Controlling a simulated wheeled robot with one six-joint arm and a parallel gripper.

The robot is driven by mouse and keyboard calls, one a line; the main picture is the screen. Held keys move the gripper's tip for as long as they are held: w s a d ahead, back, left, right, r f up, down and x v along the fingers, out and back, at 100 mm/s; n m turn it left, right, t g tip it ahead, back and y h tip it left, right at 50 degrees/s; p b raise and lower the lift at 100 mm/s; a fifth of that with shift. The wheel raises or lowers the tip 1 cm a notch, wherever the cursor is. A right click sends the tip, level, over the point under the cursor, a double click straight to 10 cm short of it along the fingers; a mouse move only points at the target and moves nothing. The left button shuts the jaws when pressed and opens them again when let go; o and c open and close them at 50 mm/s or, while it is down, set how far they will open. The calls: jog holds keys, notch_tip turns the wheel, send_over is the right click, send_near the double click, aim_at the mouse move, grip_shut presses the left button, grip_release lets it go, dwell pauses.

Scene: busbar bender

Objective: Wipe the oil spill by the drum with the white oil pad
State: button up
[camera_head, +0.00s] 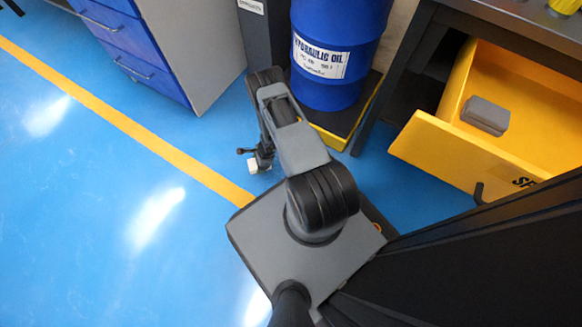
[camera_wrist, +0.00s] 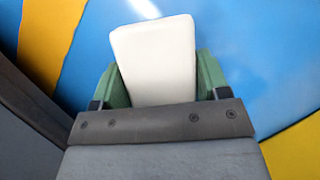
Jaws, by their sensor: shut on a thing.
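The white oil pad (camera_wrist: 157,62) is held between the two green fingers of my gripper (camera_wrist: 157,85) in the wrist view. In the head view my gripper (camera_head: 262,160) hangs low over the blue floor, left of the drum, with a small bit of the white pad (camera_head: 253,166) showing. I cannot tell whether the pad touches the floor. The blue hydraulic oil drum (camera_head: 325,75) stands upright on a black and yellow base (camera_head: 366,100), partly behind my arm. I cannot make out an oil spill in either view.
A grey cabinet with blue drawers (camera_head: 135,60) stands at the upper left. A yellow drawer (camera_head: 450,155) is open at the right, with a grey block (camera_head: 486,116) inside. A yellow line (camera_head: 150,144) crosses the floor. The floor at the left is clear.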

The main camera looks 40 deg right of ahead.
jog(key=shift+r+p, duration=0.8)
jog(key=shift+r, duration=0.6)
